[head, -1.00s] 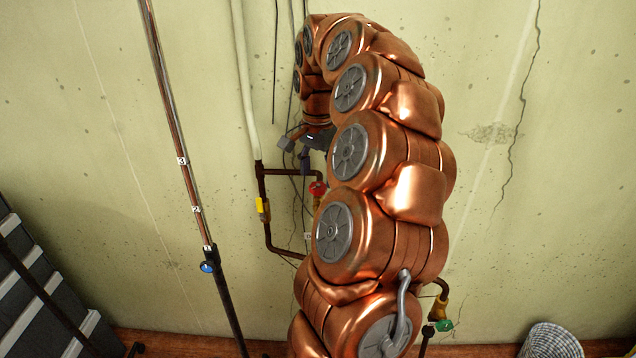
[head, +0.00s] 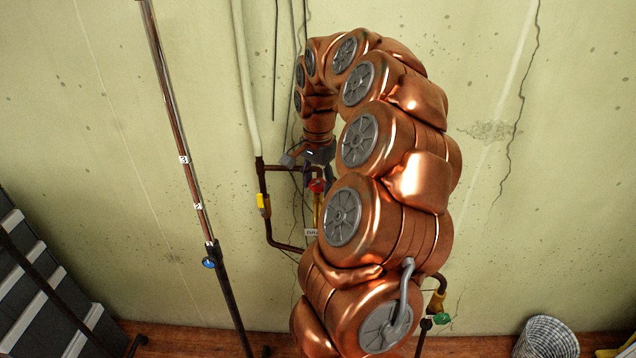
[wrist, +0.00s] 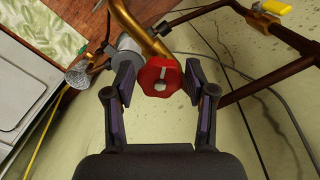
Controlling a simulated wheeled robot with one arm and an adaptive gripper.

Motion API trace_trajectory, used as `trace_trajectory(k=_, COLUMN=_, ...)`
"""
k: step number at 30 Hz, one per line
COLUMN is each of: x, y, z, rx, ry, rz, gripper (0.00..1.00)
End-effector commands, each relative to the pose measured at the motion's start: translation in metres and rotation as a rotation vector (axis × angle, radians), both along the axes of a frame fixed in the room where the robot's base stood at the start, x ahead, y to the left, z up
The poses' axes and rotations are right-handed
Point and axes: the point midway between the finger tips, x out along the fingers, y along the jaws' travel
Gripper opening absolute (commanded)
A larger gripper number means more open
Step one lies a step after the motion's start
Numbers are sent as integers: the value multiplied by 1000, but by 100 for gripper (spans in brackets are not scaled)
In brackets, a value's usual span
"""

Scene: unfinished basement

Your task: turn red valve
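The red valve (head: 316,185) is a small lobed knob on a pipe against the wall, partly beside my arm in the head view. In the wrist view the red valve (wrist: 160,76) sits face-on between my gripper's fingertips, near the top middle. My gripper (wrist: 160,90) is open, with one finger on each side of the valve. A gap shows between the valve and each finger pad. In the head view my gripper (head: 316,162) is just above the valve and partly hidden by my arm.
A yellow-handled valve (head: 263,203) is on the pipe to the left, and a blue valve (head: 208,262) is on a dark pipe further left. A green valve (head: 443,319) is low on the right. A wicker basket (head: 546,338) stands at lower right; stairs (head: 45,280) are at lower left.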

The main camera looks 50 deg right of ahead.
Motion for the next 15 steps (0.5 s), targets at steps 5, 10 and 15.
trace_trajectory(k=5, x=0, y=0, z=0, rx=0, ry=0, rz=0, gripper=33)
trace_trajectory(k=10, x=0, y=0, z=0, rx=0, ry=0, rz=0, gripper=16)
trace_trajectory(k=15, x=0, y=0, z=0, rx=0, ry=0, rz=1, gripper=7)
